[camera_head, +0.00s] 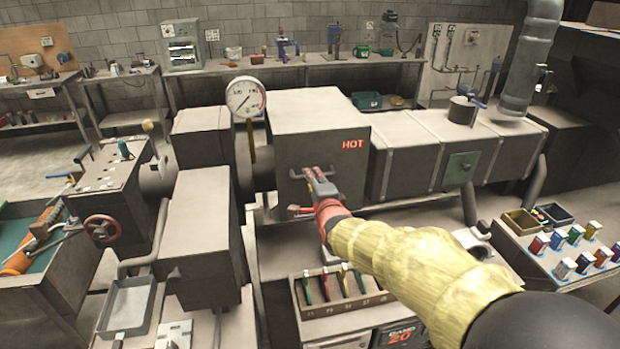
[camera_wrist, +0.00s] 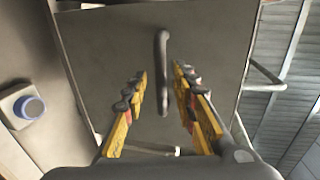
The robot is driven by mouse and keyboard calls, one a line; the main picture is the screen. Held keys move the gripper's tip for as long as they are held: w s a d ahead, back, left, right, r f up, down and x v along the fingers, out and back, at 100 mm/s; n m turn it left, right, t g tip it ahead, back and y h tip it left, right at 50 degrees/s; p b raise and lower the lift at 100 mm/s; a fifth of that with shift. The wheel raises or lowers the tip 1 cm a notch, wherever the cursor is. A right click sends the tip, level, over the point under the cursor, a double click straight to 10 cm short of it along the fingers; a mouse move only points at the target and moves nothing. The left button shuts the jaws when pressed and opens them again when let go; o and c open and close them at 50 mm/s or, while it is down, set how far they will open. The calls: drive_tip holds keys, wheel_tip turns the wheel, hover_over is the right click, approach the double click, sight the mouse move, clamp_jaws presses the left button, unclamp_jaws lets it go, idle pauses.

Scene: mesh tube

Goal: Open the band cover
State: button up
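A grey box-like cover with a red HOT label (camera_head: 320,115) stands in the middle of the head view, which I take for the band cover. In the wrist view its flat face (camera_wrist: 105,40) fills the middle and carries a dark bar handle (camera_wrist: 163,65). My gripper (camera_head: 318,180) is in front of this face in the head view. In the wrist view my gripper (camera_wrist: 160,88) is open, with yellow fingers left and right of the handle's lower part. Gaps show on both sides, so neither finger appears to touch it. The handle is hard to make out in the head view.
A pressure gauge (camera_head: 246,97) stands just left of the cover. A long grey segmented housing (camera_head: 430,150) runs to its right. Below my arm is a rack of coloured-handled tools (camera_head: 340,290). A bench with coloured blocks (camera_head: 560,268) is at right.

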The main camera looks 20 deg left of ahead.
drive_tip(key=shift+x, duration=1.7)
clamp_jaws()
